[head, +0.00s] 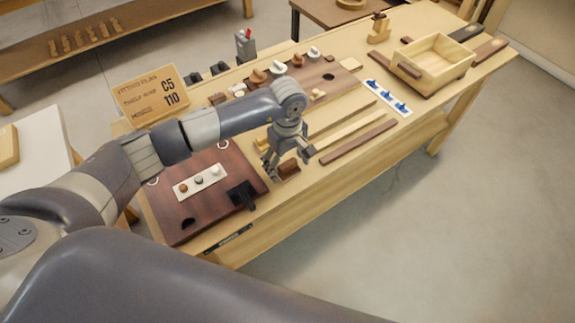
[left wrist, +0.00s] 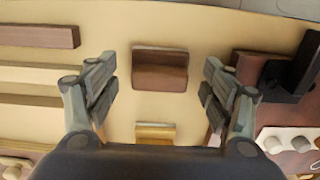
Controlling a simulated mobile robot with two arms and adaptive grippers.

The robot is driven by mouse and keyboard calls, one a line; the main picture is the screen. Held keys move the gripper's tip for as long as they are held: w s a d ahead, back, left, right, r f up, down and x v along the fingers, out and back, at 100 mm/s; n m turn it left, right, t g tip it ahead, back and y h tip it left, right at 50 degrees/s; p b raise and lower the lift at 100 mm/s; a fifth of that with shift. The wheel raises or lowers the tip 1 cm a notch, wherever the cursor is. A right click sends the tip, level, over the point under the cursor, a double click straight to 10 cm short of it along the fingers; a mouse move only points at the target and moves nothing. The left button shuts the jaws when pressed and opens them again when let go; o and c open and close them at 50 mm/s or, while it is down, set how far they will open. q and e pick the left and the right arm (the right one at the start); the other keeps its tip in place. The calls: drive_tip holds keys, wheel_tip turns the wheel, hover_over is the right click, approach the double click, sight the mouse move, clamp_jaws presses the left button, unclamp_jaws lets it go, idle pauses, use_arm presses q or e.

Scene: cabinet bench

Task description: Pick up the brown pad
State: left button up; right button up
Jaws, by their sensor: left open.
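The brown pad (head: 289,168) is a small dark brown block with a curved face, lying on the bench near its front edge. In the left wrist view the brown pad (left wrist: 160,70) sits in the upper middle, between the two fingers. My left gripper (head: 287,160) is open right over the pad in the head view. In the left wrist view my left gripper (left wrist: 157,82) has its fingers spread wide, one on each side of the pad with a gap to both. Nothing is held. My right gripper is not in view.
A dark wooden board (head: 215,215) with a black handle piece lies left of the pad. Long wooden strips (head: 358,141) lie to its right. A small tan block (left wrist: 155,131) shows near the pad. A wooden box (head: 432,66) stands at the bench's far right.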

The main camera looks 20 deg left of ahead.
sight(288, 164)
use_arm(q)
drive_tip(key=shift+f, duration=0.1)
drive_tip(key=shift+c, duration=0.6)
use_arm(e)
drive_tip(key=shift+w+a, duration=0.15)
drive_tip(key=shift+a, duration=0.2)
use_arm(q)
drive_tip(key=c, duration=1)
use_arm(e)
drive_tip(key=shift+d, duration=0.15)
use_arm(q)
drive_tip(key=shift+w+r+b, duration=0.1)
drive_tip(key=shift+r+b, duration=0.3)
drive_tip(key=shift+r, duration=0.25)
drive_tip(key=shift+s+r+b, duration=0.2)
drive_tip(key=shift+r+b, duration=0.35)
drive_tip(key=shift+r, duration=0.55)
drive_tip(key=s+d+b, duration=0.1)
drive_tip(key=s+d, duration=0.2)
drive_tip(key=s, duration=0.4)
drive_tip(key=s+d+r+b, duration=0.1)
drive_tip(key=s+d+b, duration=0.1)
drive_tip(key=s, duration=0.5)
drive_tip(key=shift+s+d+r, duration=0.2)
drive_tip(key=shift+d+r, duration=0.1)
drive_tip(key=shift+d, duration=0.55)
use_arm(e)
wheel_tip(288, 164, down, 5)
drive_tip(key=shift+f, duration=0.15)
